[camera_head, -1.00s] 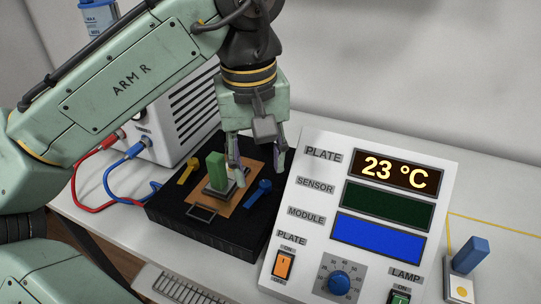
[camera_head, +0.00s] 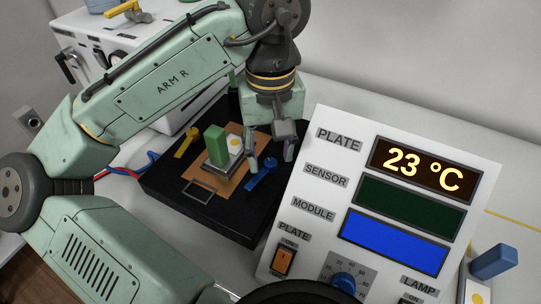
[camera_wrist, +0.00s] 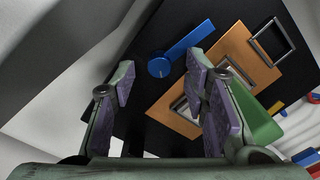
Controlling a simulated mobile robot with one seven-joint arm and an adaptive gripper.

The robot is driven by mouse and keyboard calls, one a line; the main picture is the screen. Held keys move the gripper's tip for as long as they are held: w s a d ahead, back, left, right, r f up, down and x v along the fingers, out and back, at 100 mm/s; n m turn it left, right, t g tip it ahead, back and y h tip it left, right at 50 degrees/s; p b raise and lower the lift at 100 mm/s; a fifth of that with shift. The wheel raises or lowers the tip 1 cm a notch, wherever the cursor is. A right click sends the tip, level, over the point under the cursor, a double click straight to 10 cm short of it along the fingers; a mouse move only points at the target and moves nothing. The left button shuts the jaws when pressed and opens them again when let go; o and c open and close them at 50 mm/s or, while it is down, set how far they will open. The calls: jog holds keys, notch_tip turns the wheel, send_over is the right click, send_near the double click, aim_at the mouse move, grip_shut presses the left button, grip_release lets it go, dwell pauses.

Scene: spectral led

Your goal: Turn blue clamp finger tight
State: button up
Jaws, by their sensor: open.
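The blue clamp (camera_head: 262,175) is a lever with a round pivot, on the black base (camera_head: 222,222) just right of the orange plate (camera_head: 192,187). In the wrist view the blue clamp (camera_wrist: 180,50) lies beyond and between my fingertips, its lever pointing up and right. My gripper (camera_head: 270,158) is open, pointing down, empty, above the right side of the base near the clamp. In the wrist view my gripper (camera_wrist: 160,88) shows purple pads set apart, not touching the clamp. The yellow clamp (camera_head: 187,141) is left of the orange plate.
A green block (camera_head: 215,145) stands on the plate beside a white module with a yellow dot (camera_head: 235,145). A wire handle (camera_head: 200,191) is at the plate's front. The white control panel (camera_head: 318,222), reading 23 °C, stands close right of the base. A blue block (camera_head: 493,261) is far right.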

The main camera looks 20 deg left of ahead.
aim_at(270, 166)
jog(key=shift+f, duration=1.15)
jog(key=shift+c, duration=0.6)
grip_shut()
